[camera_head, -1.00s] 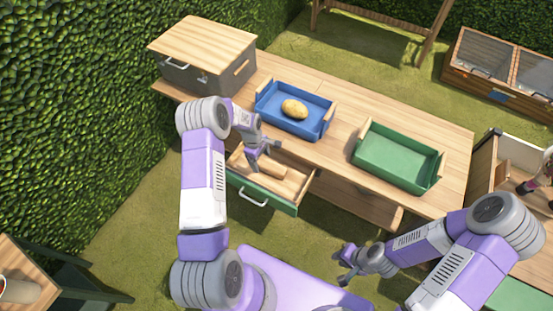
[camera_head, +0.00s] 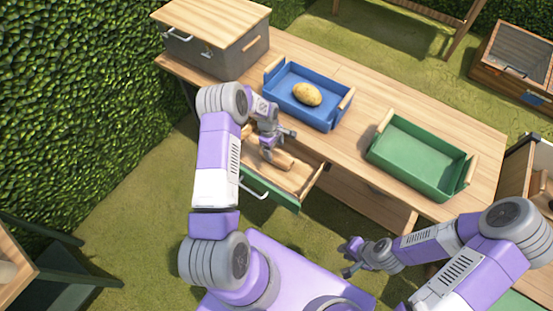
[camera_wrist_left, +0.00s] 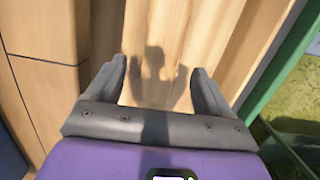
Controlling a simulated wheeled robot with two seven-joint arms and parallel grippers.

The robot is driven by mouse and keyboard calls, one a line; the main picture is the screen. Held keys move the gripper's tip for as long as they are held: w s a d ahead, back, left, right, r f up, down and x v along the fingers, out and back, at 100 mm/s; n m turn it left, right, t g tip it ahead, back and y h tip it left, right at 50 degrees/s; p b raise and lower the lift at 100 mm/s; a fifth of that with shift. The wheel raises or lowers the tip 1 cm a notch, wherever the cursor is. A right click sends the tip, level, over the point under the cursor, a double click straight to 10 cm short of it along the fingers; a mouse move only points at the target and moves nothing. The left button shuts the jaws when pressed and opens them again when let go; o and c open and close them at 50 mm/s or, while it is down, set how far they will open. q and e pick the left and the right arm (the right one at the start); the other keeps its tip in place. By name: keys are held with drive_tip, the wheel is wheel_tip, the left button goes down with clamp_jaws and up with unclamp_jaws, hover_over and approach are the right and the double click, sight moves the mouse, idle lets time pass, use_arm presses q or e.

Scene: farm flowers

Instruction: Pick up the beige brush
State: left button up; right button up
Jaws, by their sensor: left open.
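My left gripper (camera_head: 278,147) is open and points down into the pulled-out drawer with the green front (camera_head: 273,192). A beige, rod-like piece (camera_head: 284,161) shows in the drawer beside the gripper. It may be the beige brush, but I cannot tell its full shape, as my arm and gripper hide part of the drawer. In the left wrist view the open jaws (camera_wrist_left: 158,68) are empty, above a pale wooden surface with the gripper's shadow on it. No clear brush outline shows there. My right gripper (camera_head: 348,258) looks open and empty, low in front of the table.
A blue tray (camera_head: 275,78) holding a potato (camera_head: 307,94) and an empty green tray (camera_head: 415,153) stand on the wooden table (camera_head: 345,75). A grey box with a wooden lid (camera_head: 213,20) is at its left end. A hedge (camera_head: 70,100) borders the left.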

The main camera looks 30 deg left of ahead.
sight(276, 155)
use_arm(q)
drive_tip(key=f+b, duration=0.1)
drive_tip(key=f, duration=0.1)
drive_tip(key=d+f, duration=0.1)
drive_tip(key=f, duration=0.2)
drive_tip(key=shift+s+b, duration=0.1)
drive_tip(key=shift+b, duration=0.3)
drive_tip(key=shift+r, duration=0.1)
drive_tip(key=c, duration=1.1)
wheel_tip(276, 155, up, 10)
drive_tip(key=p, duration=0.3)
